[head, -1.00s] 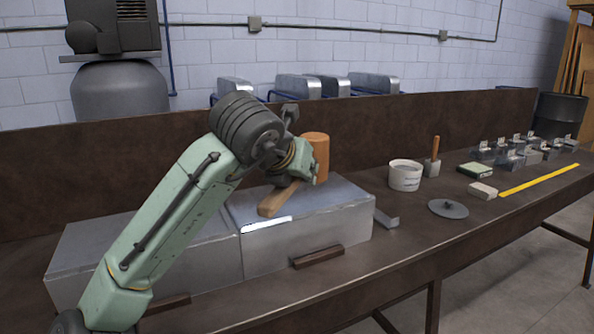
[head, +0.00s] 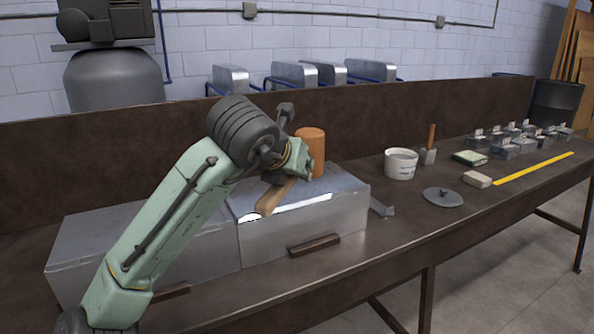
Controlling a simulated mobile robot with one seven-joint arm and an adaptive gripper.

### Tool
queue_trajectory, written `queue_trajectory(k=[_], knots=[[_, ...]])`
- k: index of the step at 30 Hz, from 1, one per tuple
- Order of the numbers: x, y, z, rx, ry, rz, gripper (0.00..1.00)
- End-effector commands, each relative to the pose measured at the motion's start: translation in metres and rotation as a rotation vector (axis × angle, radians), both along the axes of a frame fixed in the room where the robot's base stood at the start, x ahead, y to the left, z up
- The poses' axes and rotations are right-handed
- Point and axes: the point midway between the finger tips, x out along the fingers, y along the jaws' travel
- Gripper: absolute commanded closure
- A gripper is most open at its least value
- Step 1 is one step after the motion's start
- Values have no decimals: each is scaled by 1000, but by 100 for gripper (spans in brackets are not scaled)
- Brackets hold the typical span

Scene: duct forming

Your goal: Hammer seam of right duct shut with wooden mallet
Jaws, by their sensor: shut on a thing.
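The right duct (head: 300,232) is a grey metal box on the brown bench, with a bright strip along its top front edge. The wooden mallet (head: 311,150) has an orange-brown cylindrical head, standing over the rear of the duct's top. Its pale handle (head: 271,198) slants toward the front left. My gripper (head: 284,178) is shut on the handle just below the head; its fingers are partly hidden by the wrist. I cannot tell whether the mallet head touches the duct. The left duct (head: 200,258) sits beside it, partly behind my arm.
A brown wooden block (head: 314,245) is at the right duct's front. To the right are an angled metal piece (head: 381,208), white tub (head: 401,164), trowel (head: 429,150), round grey disc (head: 443,196), sanding block (head: 477,179) and yellow ruler (head: 535,168). A backboard rises behind.

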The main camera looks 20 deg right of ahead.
Motion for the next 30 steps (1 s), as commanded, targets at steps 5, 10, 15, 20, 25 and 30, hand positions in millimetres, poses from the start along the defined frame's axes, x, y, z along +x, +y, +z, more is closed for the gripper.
queue_trajectory(k=[5,10,15,20,25,30], knots=[[0,0,17,-2,-1,1,100],[0,0,15,-2,-2,0,100],[0,0,11,-2,-2,0,100],[0,0,-21,-1,1,0,100],[0,0,-71,-3,0,0,100],[0,0,-64,-1,-1,0,100]])
